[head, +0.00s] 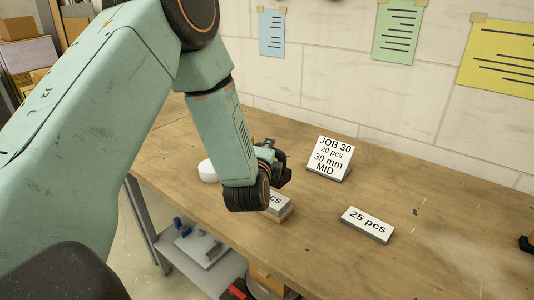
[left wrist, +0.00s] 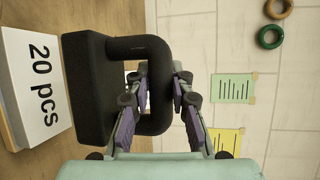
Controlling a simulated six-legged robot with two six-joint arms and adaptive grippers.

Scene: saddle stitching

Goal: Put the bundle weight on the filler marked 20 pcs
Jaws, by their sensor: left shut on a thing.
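The bundle weight (left wrist: 90,92) is a black block with a thick loop handle in the left wrist view. My left gripper (left wrist: 158,95) is shut on the handle; in the head view it (head: 275,170) is over the table, hiding most of the weight. The filler marked 20 pcs (left wrist: 38,85) is a pale block right by the weight's base; I cannot tell whether they touch. In the head view this filler (head: 279,204) shows only partly below my gripper, with "cs" readable. My right gripper is not in view.
A filler marked 25 pcs (head: 367,224) lies to the right on the wooden table (head: 330,265). A job card (head: 329,158) reading JOB 30, 20 pcs, 30 mm, MID stands behind. A white round thing (head: 207,171) is left of my wrist. A dark object (head: 526,243) is cut off at the right edge.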

